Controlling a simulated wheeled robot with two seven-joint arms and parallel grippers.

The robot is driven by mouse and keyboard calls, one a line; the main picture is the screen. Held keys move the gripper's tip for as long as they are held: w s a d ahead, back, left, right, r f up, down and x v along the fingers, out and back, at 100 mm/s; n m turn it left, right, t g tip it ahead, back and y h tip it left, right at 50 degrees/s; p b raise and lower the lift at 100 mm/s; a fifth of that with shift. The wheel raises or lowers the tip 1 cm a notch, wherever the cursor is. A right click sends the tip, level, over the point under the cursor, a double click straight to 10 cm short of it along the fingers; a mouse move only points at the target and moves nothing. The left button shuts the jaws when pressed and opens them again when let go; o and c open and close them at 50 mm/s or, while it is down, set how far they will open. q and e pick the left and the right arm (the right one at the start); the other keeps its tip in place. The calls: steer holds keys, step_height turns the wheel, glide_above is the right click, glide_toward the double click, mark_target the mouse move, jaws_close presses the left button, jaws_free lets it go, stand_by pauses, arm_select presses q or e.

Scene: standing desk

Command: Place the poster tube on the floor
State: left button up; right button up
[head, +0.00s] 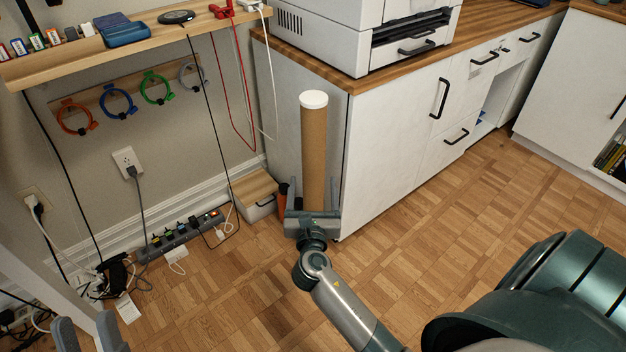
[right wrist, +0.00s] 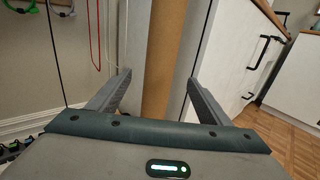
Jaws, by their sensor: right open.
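The poster tube (head: 314,150) is a tall brown cardboard cylinder with a white cap. It stands upright beside the white cabinet's end panel. In the right wrist view, the tube (right wrist: 163,60) runs up between my finger pads. My right gripper (head: 313,198) is at the tube's lower part, its fingers open on either side with gaps visible. The gripper also shows in the right wrist view (right wrist: 158,88). The tube's bottom end is hidden behind the gripper. At the bottom left of the head view, grey finger-like parts, apparently my left gripper (head: 86,330), are cut off by the frame edge.
A white cabinet (head: 390,130) with a wooden top and printer (head: 365,35) stands right of the tube. A small wooden-topped box (head: 254,192), a power strip (head: 188,230) and cables lie to the left. Parquet floor (head: 460,210) is clear at the right.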

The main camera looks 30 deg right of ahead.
stand_by(0.5)
steer(key=s+a+r+m+t+y, duration=0.2)
steer(key=s+a+r+m+y, duration=0.15)
steer(key=a+y, duration=0.6)
steer(key=s+a+r+m+t+y, duration=0.3)
steer(key=s+a+m+y, duration=0.2)
steer(key=a, duration=0.9)
steer(key=s+a+r+m+t+y, duration=0.1)
steer(key=s+r+m+t+y, duration=0.3)
steer(key=s+r+m, duration=1.3)
steer(key=shift+r+m+t+y, duration=0.35)
steer(key=shift+r+t, duration=0.2)
steer(key=shift+t, duration=0.65)
